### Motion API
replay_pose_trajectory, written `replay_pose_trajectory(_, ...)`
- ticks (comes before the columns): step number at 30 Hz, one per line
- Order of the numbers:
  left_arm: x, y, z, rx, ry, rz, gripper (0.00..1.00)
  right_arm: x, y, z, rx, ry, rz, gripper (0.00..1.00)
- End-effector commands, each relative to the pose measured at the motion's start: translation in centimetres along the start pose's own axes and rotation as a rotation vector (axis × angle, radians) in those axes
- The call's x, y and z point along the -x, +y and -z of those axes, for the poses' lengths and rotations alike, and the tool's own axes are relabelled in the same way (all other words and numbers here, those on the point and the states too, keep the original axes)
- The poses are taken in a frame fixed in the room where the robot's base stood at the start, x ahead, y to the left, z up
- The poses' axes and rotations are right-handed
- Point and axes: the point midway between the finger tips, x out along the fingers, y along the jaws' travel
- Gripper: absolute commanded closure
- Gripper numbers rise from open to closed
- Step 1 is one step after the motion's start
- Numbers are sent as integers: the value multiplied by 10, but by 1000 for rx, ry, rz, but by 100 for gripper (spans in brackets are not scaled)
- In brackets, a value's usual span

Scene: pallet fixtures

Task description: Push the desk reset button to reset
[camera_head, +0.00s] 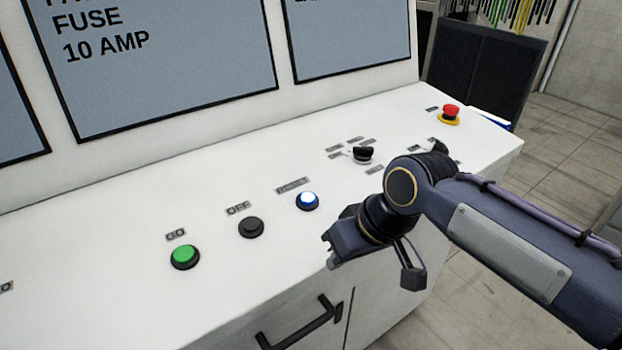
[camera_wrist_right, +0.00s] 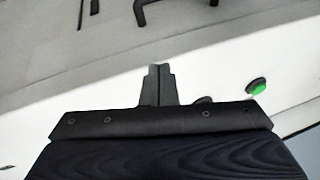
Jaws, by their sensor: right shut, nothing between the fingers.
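The reset button (camera_head: 308,201) is a lit blue-white round button on the white sloped desk (camera_head: 110,260), below a small label. My right gripper (camera_head: 330,257) is to the right of and nearer than the button, over the desk's front edge, apart from it. Its fingers (camera_wrist_right: 157,86) show shut and empty in the right wrist view. The reset button cannot be made out in that view. My left gripper is in neither view.
A black OFF button (camera_head: 251,227) and a green GO button (camera_head: 185,256) sit left of the reset button; the green one also shows in the right wrist view (camera_wrist_right: 256,87). A black selector knob (camera_head: 363,154) and red emergency stop (camera_head: 450,112) are farther right. A handle (camera_head: 303,325) is on the front.

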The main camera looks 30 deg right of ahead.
Motion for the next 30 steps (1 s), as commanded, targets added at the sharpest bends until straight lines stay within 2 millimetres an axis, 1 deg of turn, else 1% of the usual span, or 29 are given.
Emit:
replay_pose_trajectory(1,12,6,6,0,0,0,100,24,0,35,31,-35,-29,100)
replay_pose_trajectory(2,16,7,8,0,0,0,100,34,1,51,48,-54,-47,100)
replay_pose_trajectory(3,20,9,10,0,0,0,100,46,2,72,68,-80,-72,100)
replay_pose_trajectory(6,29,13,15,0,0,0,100,69,5,119,101,-135,-126,100)
replay_pose_trajectory(9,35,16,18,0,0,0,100,84,6,154,118,-178,-169,100)
replay_pose_trajectory(12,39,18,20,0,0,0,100,92,6,177,122,-208,-197,100)
replay_pose_trajectory(15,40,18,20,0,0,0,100,95,7,188,124,-224,-212,100)
replay_pose_trajectory(17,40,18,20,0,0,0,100,96,7,190,123,-226,-215,100)
replay_pose_trajectory(26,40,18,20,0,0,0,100,95,8,190,122,-227,-216,100)
replay_pose_trajectory(30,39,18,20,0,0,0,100,88,10,188,122,-228,-216,100)
